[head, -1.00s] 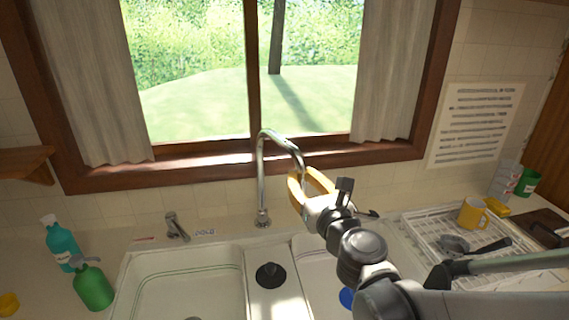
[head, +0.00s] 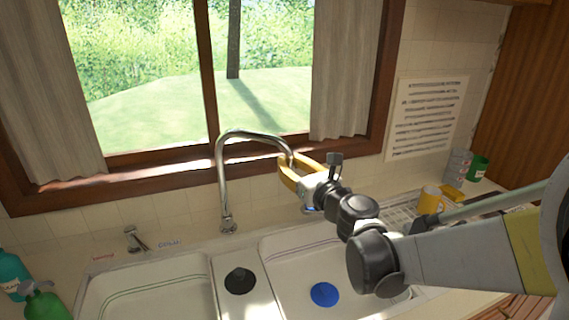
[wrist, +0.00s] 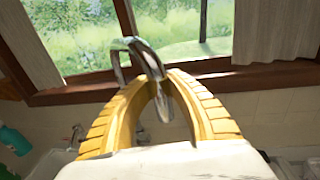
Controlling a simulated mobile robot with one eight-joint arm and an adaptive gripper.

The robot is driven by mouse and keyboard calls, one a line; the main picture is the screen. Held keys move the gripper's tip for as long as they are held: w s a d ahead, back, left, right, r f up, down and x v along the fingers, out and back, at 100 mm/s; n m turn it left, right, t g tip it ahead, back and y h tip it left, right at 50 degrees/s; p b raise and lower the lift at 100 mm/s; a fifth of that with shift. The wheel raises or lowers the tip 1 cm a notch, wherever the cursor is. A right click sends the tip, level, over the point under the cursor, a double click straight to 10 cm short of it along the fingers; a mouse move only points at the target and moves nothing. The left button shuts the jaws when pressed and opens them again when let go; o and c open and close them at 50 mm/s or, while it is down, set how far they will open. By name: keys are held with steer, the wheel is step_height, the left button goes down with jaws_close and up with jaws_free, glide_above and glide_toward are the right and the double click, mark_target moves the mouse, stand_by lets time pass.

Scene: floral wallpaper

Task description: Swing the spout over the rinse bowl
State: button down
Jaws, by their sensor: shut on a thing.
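The chrome spout (head: 250,135) rises from its base behind the sink, arches over, and its free end points to the right. My gripper (head: 285,168), with yellow fingers, is shut on the down-turned end of the spout. The wrist view also shows the spout (wrist: 150,60) running down between the yellow fingers (wrist: 163,95). Right of a middle section with a black plug (head: 240,281) is the right bowl (head: 285,260), with a blue disc in it. The left bowl (head: 150,295) is partly cut off. Which one is the rinse bowl is not marked.
A tap lever (head: 137,238) stands behind the left bowl. Teal (head: 12,272) and green (head: 45,305) bottles are at the lower left. A dish rack (head: 398,217), yellow mug (head: 431,200) and green cup (head: 478,168) are at the right. The window is behind the spout.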

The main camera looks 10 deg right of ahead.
steer(key=shift+d, duration=0.2)
steer(key=c, duration=1.7)
jaws_free()
steer(key=o, duration=0.5)
steer(key=shift+s+d, duration=0.1)
steer(key=shift+d, duration=0.2)
steer(key=shift+c, duration=0.2)
steer(key=shift+a, duration=0.25)
steer(key=v, duration=1.2)
